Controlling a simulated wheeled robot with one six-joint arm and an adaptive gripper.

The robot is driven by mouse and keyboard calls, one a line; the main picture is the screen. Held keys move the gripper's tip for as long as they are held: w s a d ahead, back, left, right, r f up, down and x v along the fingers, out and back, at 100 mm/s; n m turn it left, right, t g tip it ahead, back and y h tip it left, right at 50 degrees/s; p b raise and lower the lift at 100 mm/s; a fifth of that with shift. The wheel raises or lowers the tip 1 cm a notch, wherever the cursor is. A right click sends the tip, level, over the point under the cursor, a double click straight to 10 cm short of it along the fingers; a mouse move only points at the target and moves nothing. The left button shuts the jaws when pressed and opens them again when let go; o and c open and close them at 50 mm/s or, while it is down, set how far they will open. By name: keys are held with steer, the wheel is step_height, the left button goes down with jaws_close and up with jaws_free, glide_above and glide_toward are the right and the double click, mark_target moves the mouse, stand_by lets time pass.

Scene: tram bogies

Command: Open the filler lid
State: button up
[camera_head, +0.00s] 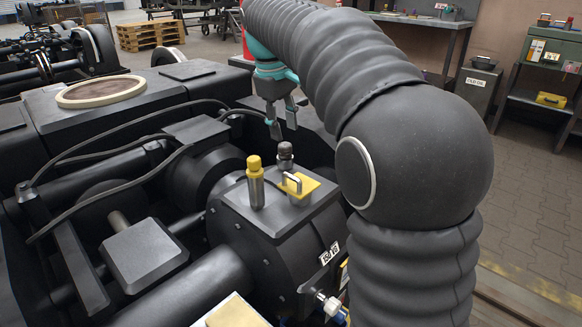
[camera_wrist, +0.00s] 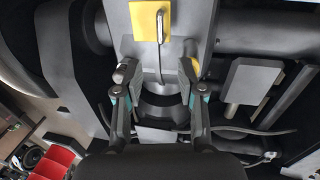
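The filler lid looks to be the yellow square plate (camera_head: 302,188) with a metal loop handle, lying flat on top of the black gearbox housing (camera_head: 285,218). The plate (camera_wrist: 143,22) shows at the top of the wrist view, its handle on its right part. Beside it on the housing stand a yellow-capped cylinder (camera_head: 256,185) and a dark-capped post (camera_head: 285,157). My gripper (camera_head: 283,126) hangs above and behind the lid, apart from it. In the wrist view my gripper (camera_wrist: 156,75) has its fingers spread with nothing held between them.
Black cables (camera_head: 120,150) arch over the bogie to the left. A round cream-rimmed cover (camera_head: 101,91) lies behind. A workbench (camera_head: 430,20), a grey bin (camera_head: 476,85) and a shelf unit (camera_head: 550,75) stand at the back right. Bare paved floor (camera_head: 525,190) lies at the right.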

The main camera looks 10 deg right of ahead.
mark_target(292, 176)
steer(key=f+b, duration=0.1)
steer(key=f, duration=0.3)
steer(key=w+d+f+b, duration=0.1)
steer(key=f, duration=0.4)
steer(key=d+f+b, duration=0.1)
steer(key=f, duration=0.3)
steer(key=shift+w+d+f, duration=0.1)
steer(key=shift+w+f, duration=0.1)
steer(key=shift+w, duration=0.1)
jaws_close()
